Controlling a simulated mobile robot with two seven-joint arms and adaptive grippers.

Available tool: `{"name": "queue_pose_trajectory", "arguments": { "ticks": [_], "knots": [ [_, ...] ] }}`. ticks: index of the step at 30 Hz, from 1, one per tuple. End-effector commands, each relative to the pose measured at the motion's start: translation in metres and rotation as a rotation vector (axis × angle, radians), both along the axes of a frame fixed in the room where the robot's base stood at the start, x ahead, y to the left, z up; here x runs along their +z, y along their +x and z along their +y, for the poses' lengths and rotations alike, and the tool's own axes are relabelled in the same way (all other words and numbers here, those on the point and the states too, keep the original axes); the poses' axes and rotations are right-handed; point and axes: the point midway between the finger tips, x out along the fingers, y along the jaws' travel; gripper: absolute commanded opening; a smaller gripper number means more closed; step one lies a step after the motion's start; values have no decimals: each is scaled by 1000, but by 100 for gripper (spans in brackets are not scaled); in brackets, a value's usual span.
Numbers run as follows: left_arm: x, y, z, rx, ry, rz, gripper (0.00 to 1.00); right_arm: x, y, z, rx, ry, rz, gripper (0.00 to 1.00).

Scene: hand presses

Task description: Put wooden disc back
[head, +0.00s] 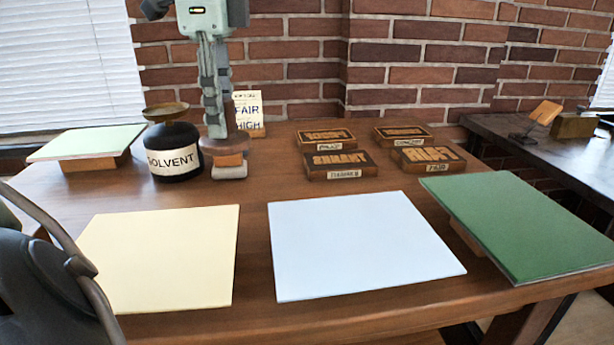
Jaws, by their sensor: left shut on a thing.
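My left gripper (228,165) points straight down at the back left of the table, close to the right side of the solvent can. It is shut on a reddish-brown round piece (212,147), which looks like the wooden disc; the fingers cover much of it. The disc is at or just above the table top; I cannot tell whether it touches. My right gripper is not in view.
A black solvent can (174,160) with a brass pan top stands close left. A lettered card (248,108) is behind. Several lettered wooden blocks (341,170) lie right. Cream (165,258), blue (360,242) and green (520,222) sheets fill the front. A pale green board (85,142) is far left.

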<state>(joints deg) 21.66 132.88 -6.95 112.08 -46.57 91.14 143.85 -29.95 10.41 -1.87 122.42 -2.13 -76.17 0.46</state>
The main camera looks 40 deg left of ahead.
Motion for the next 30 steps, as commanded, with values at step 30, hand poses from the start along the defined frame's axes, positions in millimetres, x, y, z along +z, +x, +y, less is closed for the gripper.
{"name": "queue_pose_trajectory", "arguments": {
  "ticks": [30],
  "knots": [
    [-103, 89, -54, 0, -3, 2, 6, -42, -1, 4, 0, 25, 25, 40]
  ]
}}
